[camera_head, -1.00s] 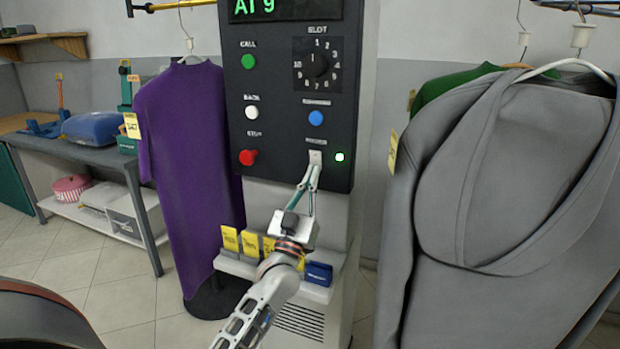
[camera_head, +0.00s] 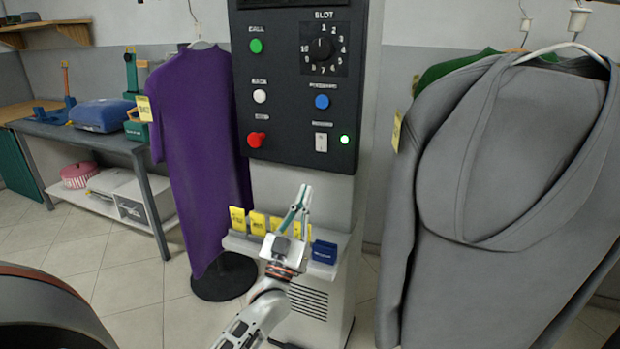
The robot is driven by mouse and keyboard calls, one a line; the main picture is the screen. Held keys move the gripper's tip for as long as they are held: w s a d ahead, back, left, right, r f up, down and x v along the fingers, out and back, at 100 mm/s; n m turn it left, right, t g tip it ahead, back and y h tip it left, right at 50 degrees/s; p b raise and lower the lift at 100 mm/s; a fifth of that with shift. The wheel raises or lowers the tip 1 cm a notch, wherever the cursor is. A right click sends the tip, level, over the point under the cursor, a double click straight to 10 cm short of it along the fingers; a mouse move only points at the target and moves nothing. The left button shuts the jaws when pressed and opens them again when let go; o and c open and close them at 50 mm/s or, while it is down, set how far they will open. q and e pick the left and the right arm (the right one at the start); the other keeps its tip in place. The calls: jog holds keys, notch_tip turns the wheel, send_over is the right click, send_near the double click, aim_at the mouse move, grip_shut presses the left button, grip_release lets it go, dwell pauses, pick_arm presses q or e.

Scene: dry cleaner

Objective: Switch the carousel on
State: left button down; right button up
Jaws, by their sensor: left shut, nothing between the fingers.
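The dark control panel (camera_head: 290,110) stands on a light grey column in the middle of the view. A white rocker switch (camera_head: 321,142) sits at its lower right, with a lit green lamp (camera_head: 345,139) beside it. The panel also has a green button (camera_head: 256,46), a white button (camera_head: 260,96), a red button (camera_head: 256,140), a blue button (camera_head: 322,101) and a slot dial (camera_head: 321,48). My left gripper (camera_head: 304,190) is shut and empty, below the switch and apart from the panel. My right gripper is not in view.
A purple garment (camera_head: 200,150) hangs left of the column, and a grey hooded garment (camera_head: 500,190) hangs close on the right. A ledge with yellow tags (camera_head: 257,222) and a blue block (camera_head: 324,252) lies behind my left gripper. A workbench (camera_head: 75,138) stands at left.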

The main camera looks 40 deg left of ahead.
pick_arm(q)
jog(key=shift+v, duration=1.2)
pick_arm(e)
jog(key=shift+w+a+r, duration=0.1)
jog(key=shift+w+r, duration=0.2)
pick_arm(q)
jog(key=shift+w+f, duration=0.1)
jog(key=shift+f, duration=0.05)
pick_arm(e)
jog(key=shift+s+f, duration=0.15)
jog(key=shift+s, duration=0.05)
